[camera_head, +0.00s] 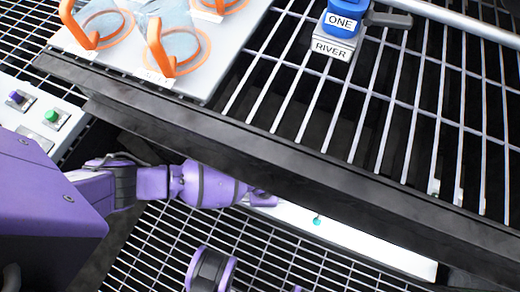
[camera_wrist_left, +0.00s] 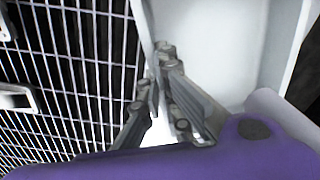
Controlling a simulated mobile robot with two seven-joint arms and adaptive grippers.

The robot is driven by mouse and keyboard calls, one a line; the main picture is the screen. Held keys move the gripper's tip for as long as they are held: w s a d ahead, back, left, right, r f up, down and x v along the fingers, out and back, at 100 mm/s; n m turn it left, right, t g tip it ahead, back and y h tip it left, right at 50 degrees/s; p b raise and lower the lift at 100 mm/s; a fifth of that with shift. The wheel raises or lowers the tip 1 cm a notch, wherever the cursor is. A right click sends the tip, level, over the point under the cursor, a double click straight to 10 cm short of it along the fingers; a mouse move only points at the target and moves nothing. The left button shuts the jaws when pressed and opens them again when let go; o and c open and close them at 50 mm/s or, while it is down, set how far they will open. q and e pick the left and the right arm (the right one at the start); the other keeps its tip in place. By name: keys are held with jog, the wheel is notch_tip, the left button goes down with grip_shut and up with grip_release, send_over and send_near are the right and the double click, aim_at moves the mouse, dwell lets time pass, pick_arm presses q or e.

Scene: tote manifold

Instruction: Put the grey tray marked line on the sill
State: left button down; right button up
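No tray with a readable "line" mark shows. A pale grey-white tray-like thing with a wall shows in the left wrist view (camera_wrist_left: 215,40). In the head view a long white piece (camera_head: 375,246) with a teal dot lies below the dark beam, partly hidden by it. My left gripper (camera_head: 262,198) reaches under the beam at this piece's left end. In the left wrist view its fingers (camera_wrist_left: 158,75) are close together at the pale wall's edge; whether they grip it is unclear. I cannot tell which surface is the sill.
A dark beam (camera_head: 290,160) crosses above my left gripper. Beyond it is a wire rack (camera_head: 400,110) with a blue block marked ONE (camera_head: 341,22) and a grey plate marked RIVER (camera_head: 332,47). A pale panel (camera_head: 205,80) has orange handles. Wire grating (camera_head: 160,245) lies below.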

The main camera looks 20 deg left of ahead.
pick_arm(q)
jog(key=shift+w+f+b, duration=0.2)
jog(key=shift+f, duration=0.3)
jog(key=shift+w+f+b, duration=0.15)
jog(key=shift+f, duration=0.3)
notch_tip(320, 180, down, 4)
jog(key=shift+r+b, duration=0.1)
jog(key=shift+b, duration=1)
jog(key=shift+f, duration=0.25)
jog(key=c, duration=2)
grip_release()
jog(key=shift+r, duration=0.15)
